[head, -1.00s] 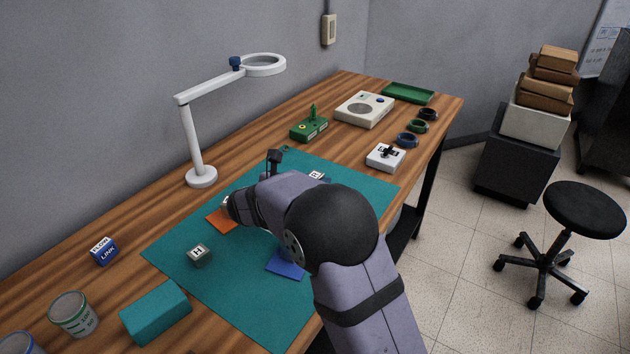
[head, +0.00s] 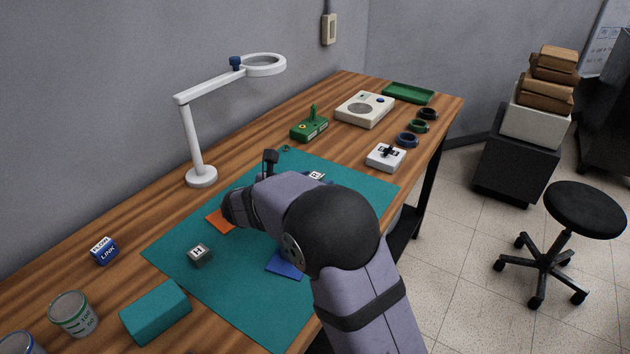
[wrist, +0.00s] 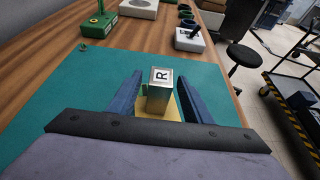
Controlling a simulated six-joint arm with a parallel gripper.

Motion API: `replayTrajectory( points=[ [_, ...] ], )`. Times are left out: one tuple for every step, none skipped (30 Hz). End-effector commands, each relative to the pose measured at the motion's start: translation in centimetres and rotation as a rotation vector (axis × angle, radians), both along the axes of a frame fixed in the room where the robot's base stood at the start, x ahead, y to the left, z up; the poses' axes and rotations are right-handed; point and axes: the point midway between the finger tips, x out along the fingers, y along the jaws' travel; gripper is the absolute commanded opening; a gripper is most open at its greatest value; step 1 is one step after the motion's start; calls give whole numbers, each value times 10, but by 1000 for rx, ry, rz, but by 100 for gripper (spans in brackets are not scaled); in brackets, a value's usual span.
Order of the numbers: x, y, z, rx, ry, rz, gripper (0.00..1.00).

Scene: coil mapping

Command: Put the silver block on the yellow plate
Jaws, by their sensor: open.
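The silver block (wrist: 158,92), with a letter R on its top, stands upright over the yellow plate (wrist: 173,110) in the wrist view. The plate shows around the block's base, and the block looks to rest on it. My gripper (wrist: 160,77) is open, with one dark blue finger on each side of the block and a gap showing on the right. In the head view my arm hides the yellow plate and most of the gripper. The labelled top of a block (head: 316,175), likely this one, shows just beyond the arm.
On the teal mat (head: 225,285) lie an orange plate (head: 217,222), a blue plate (head: 286,266) and a dark grey block marked H (head: 199,256). A white lamp (head: 201,177) stands behind the mat. A teal box (head: 156,312) and cans are near the front left.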

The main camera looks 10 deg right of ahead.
Motion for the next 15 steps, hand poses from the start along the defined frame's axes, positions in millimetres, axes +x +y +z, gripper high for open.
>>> replayTrajectory(
  points=[
    [-4, 6, 3, 0, -2, 3, 45],
    [-8, 9, 5, 0, -2, 3, 45],
    [-12, 13, 7, 2, -2, 3, 45],
    [-15, 17, 9, 2, -2, 3, 45],
    [-19, 20, 11, 0, -2, 4, 45],
    [-24, 25, 14, 1, -2, 3, 45],
    [-27, 29, 16, 1, -1, 5, 45],
    [-31, 32, 18, 0, -2, 4, 45],
    [-36, 37, 21, 0, -2, 4, 45],
    [-39, 41, 23, 1, -1, 4, 45],
    [-43, 44, 25, -1, -1, 3, 45],
    [-47, 48, 27, 0, -1, 4, 45],
    [-50, 51, 29, 1, -1, 3, 45],
    [-53, 53, 31, 1, -1, 2, 45],
    [-57, 57, 33, 0, -2, 3, 45]
  ],
)
